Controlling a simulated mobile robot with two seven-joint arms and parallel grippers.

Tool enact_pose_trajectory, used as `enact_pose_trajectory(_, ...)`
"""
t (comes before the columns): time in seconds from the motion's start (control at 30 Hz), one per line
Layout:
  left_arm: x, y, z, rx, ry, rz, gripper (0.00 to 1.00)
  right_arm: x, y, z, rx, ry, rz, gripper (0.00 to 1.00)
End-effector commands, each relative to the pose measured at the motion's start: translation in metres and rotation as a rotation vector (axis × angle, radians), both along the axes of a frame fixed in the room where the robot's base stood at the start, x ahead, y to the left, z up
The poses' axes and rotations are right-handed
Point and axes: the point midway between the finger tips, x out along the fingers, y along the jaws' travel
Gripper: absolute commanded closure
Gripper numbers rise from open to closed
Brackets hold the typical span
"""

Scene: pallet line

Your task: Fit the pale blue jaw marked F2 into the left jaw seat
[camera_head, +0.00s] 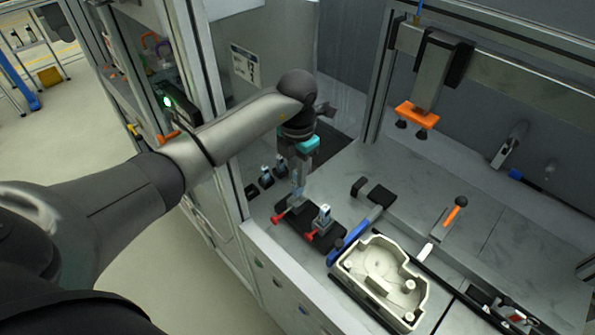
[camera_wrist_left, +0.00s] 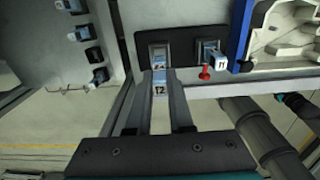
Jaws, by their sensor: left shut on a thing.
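My left gripper (camera_head: 297,197) points down over the left jaw seat on the black fixture plate (camera_head: 328,242). In the left wrist view its fingers (camera_wrist_left: 158,92) are shut on the pale blue jaw marked F2 (camera_wrist_left: 158,84), which is at the left seat. I cannot tell whether the jaw rests fully in the seat or just above it. Another pale jaw (camera_head: 323,214) stands in the right seat; it also shows in the left wrist view (camera_wrist_left: 213,58). Red levers (camera_head: 279,217) stick out in front of the seats. My right gripper is not in view.
More jaws (camera_head: 266,174) stand on small black holders left of the plate. An orange suction tool (camera_head: 417,115) hangs above the bench.

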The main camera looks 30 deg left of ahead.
Motion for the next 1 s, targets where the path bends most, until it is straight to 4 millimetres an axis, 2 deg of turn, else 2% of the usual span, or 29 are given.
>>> enact_pose_trajectory(0.6, 0.000, 0.000, -0.033, 0.001, 0.001, 0.001, 1.00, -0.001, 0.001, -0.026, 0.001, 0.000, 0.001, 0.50)
enact_pose_trajectory(1.0, 0.000, 0.000, -0.040, 0.001, 0.000, 0.001, 1.00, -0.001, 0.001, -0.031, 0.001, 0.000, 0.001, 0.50)
